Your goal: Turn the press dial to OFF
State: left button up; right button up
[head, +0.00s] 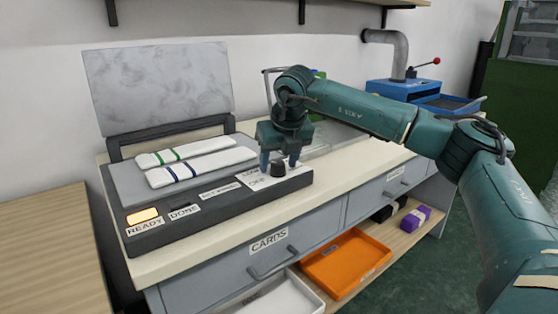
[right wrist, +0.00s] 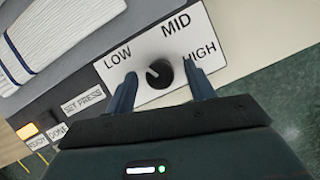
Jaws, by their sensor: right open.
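The press dial (head: 278,168) is a small black round knob on a white label plate at the right end of the dark press panel. In the right wrist view the dial (right wrist: 159,74) shows a pale mark on its upper left side, towards LOW. The label plate (right wrist: 152,42) reads LOW, MID and HIGH; its near part is hidden by my gripper. My right gripper (head: 278,161) points down over the dial, open, with one finger on each side of it. I cannot tell whether the fingers touch it. My left gripper is not in view.
The READY lamp (head: 142,215) glows orange beside DONE and SET PRESS labels. Two folded white cloths with green and blue stripes (head: 195,160) lie on the press bed, its lid (head: 160,85) raised. An orange tray (head: 345,262) sits low under the bench. A blue machine (head: 400,90) stands behind.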

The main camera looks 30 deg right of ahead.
jog(key=shift+c, duration=0.4)
jog(key=c, duration=0.9)
